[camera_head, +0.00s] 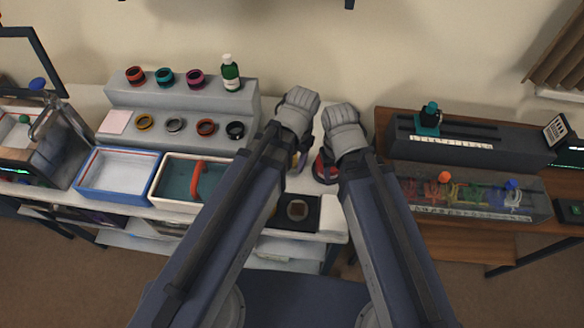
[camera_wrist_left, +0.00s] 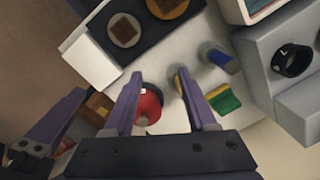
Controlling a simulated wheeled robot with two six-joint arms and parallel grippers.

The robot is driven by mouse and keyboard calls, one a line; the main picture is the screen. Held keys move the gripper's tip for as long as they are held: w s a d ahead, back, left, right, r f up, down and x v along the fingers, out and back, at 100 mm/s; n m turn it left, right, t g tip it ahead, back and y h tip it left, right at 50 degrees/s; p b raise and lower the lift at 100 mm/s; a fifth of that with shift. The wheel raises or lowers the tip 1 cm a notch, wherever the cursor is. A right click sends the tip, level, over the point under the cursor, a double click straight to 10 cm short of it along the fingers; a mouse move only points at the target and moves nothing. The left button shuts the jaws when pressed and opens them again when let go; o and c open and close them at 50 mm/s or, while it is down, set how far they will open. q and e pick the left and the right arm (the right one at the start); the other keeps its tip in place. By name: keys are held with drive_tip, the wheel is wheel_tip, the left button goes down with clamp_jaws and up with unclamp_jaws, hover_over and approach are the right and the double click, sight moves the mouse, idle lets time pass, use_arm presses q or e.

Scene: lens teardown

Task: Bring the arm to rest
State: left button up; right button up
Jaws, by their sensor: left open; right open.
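Both my arms reach forward over the white bench in the head view. My left gripper points down past its grey wrist, mostly hidden there; in the left wrist view its two purple fingers (camera_wrist_left: 160,74) are spread apart. A red round part (camera_wrist_left: 148,106) shows beside the left finger, with nothing clearly clamped. My right gripper (camera_head: 326,168) is near the bench's right end, close to a red part, its fingers largely hidden by its wrist. Another purple finger (camera_wrist_left: 52,116), apparently of my right gripper, shows at the left of the wrist view.
A grey stepped stand (camera_head: 180,103) holds several lens rings and a green bottle (camera_head: 230,73). A blue-rimmed tray (camera_head: 118,173) and a tray with a red handle (camera_head: 196,180) stand left of my arms. A dark block (camera_head: 470,138) sits on the brown table at right.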

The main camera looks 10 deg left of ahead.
use_arm(q)
drive_tip(key=shift+s+d+n, duration=0.15)
drive_tip(key=shift+s+n, duration=0.95)
drive_tip(key=shift+s, duration=0.75)
